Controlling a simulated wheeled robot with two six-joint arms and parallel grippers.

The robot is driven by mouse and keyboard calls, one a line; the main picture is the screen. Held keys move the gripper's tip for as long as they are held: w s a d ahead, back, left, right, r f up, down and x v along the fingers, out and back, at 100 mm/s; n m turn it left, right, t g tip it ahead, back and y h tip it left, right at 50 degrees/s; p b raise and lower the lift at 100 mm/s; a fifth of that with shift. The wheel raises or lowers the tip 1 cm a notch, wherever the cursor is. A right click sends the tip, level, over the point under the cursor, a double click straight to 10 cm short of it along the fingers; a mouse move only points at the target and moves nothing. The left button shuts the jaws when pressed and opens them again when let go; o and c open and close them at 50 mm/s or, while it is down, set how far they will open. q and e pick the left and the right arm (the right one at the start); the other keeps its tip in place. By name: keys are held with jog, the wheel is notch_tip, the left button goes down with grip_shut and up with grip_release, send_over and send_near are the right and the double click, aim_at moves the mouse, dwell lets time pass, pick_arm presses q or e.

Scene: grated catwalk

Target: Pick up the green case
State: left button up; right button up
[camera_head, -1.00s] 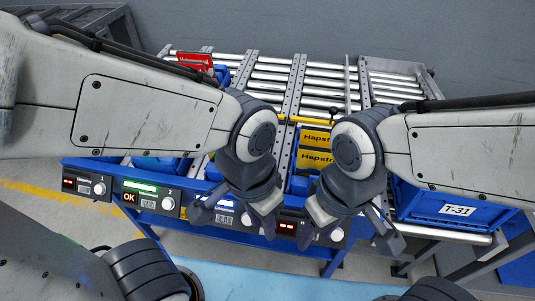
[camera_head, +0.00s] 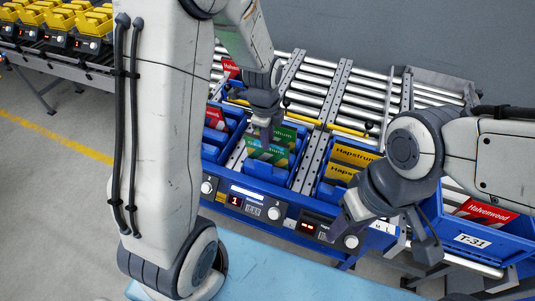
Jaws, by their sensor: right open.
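Two green cases stand one behind the other in a blue bin on the rack, a front green case (camera_head: 262,154) and a back one (camera_head: 287,136). My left gripper (camera_head: 267,138) points down over this bin, its fingertips overlapping the green cases in the picture. I cannot tell whether its fingers touch a case or are closed. My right gripper (camera_head: 338,228) is open and empty, in front of the rack's front rail, below and right of the green cases.
Yellow cases (camera_head: 353,155) stand in the bin to the right, red cases (camera_head: 215,117) in the bin to the left. A blue tote (camera_head: 470,239) marked T-31 holds a red case at the right. A display on the front rail (camera_head: 262,200) shows 1.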

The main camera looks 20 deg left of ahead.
aim_at(267, 157)
pick_arm(q)
jog(key=shift+f, duration=0.8)
jog(key=f, duration=0.1)
jog(key=f+p, duration=0.1)
jog(key=f, duration=0.2)
jog(key=shift+w+a, duration=0.25)
jog(key=shift+a, duration=0.05)
jog(key=shift+w+f, duration=0.15)
jog(key=shift+f, duration=0.45)
jog(key=shift+c, duration=0.3)
grip_shut()
